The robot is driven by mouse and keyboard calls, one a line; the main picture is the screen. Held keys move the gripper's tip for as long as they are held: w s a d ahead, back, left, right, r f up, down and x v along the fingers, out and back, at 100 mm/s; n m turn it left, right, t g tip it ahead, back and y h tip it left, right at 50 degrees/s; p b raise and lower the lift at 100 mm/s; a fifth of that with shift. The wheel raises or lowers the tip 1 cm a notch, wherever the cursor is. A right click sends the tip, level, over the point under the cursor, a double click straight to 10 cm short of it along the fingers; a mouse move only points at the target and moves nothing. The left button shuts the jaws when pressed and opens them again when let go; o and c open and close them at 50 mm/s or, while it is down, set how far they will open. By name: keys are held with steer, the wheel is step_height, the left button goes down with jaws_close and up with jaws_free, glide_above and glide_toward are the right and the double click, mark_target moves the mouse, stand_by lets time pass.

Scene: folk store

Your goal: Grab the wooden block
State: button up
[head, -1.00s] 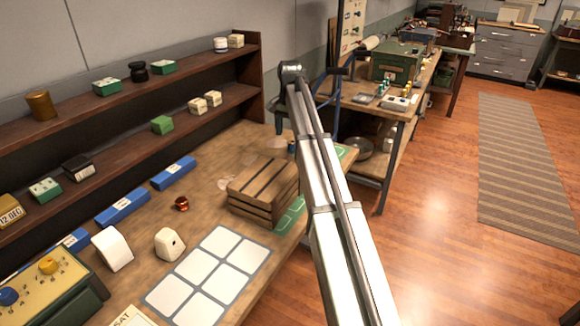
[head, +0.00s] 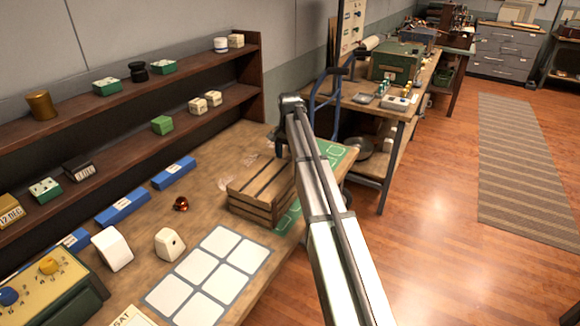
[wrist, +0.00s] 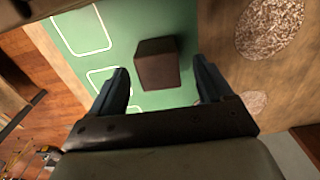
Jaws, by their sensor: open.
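The wooden block (wrist: 157,64) shows in the wrist view as a small dark brown block on a green mat (wrist: 180,20) with white outlined rectangles. My gripper (wrist: 162,84) is open, with one dark finger to the left and one to the right of the block's near end. The block looks ahead of the fingertips, and no contact shows. In the head view, the block and the gripper's fingers are hidden behind my arm and the slatted crate. Part of the green mat shows beyond the arm (head: 338,155).
A slatted wooden crate (head: 262,192) stands on the workbench close to my arm. A white-squared mat (head: 215,275), a small copper-coloured pot (head: 181,204) and blue boxes (head: 123,206) lie to the left. Shelves (head: 130,85) line the wall. Speckled round patches (wrist: 270,28) lie beside the green mat.

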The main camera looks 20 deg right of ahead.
mark_target(290, 159)
steer(key=shift+f, duration=1.9)
steer(key=c, duration=1.1)
steer(key=shift+o, duration=0.2)
